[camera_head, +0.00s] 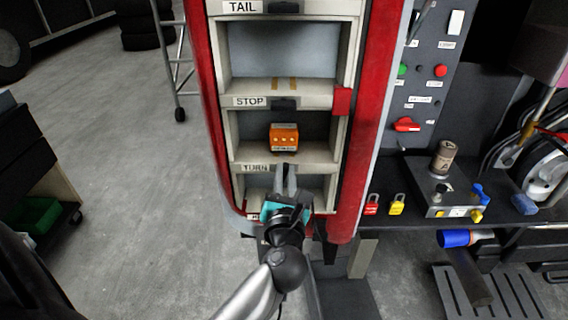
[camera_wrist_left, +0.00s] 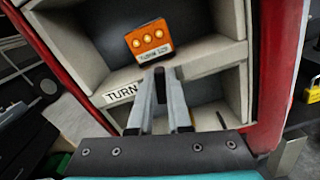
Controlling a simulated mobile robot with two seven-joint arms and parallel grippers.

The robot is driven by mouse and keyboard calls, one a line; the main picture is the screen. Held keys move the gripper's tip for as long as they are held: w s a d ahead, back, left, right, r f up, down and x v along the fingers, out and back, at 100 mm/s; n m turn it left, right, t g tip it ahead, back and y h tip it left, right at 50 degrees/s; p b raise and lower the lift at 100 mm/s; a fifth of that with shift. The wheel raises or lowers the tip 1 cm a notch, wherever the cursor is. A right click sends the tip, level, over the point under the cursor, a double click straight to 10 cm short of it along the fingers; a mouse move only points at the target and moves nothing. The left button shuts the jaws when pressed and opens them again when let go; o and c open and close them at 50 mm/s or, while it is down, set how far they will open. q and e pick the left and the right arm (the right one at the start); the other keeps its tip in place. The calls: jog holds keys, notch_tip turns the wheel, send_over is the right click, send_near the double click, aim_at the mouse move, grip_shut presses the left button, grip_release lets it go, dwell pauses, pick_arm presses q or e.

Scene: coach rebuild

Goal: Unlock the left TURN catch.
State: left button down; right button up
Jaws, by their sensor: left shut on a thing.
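My left gripper (camera_head: 286,172) reaches up to the strip with the TURN label (camera_head: 254,168), on the red and cream rack. Its fingers are shut on the TURN catch, a dark piece (camera_wrist_left: 160,84) between the fingertips in the left wrist view. The fingers hide most of the catch, so I cannot tell which way it is turned. The gripper also shows in the left wrist view (camera_wrist_left: 163,76). The TURN label (camera_wrist_left: 121,93) is left of the fingers there. My right gripper is in neither view.
An orange block (camera_head: 284,137) sits in the compartment above the TURN strip. The STOP catch (camera_head: 284,104) and TAIL catch (camera_head: 284,8) are higher up. A red padlock (camera_head: 371,204) and yellow padlock (camera_head: 397,204) are to the right.

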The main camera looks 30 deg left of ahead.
pick_arm(q)
jog(key=m+p, duration=0.5)
jog(key=shift+w+d+m+p, duration=0.1)
jog(key=shift+d+m+p, duration=0.1)
jog(key=shift+m+p, duration=0.1)
jog(key=shift+w+d+f+m+p, duration=0.1)
jog(key=shift+f+m+p, duration=0.05)
jog(key=shift+m+p, duration=1.15)
jog(key=shift+s+a+f+m+p, duration=0.15)
jog(key=shift+m+p, duration=0.6)
jog(key=shift+m, duration=0.95)
jog(key=shift+w+d+f+m+p, duration=0.2)
jog(key=shift+m+p, duration=0.85)
jog(key=shift+m, duration=0.45)
jog(key=c, duration=0.9)
grip_release()
jog(key=shift+o, duration=0.2)
jog(key=shift+f, duration=0.1)
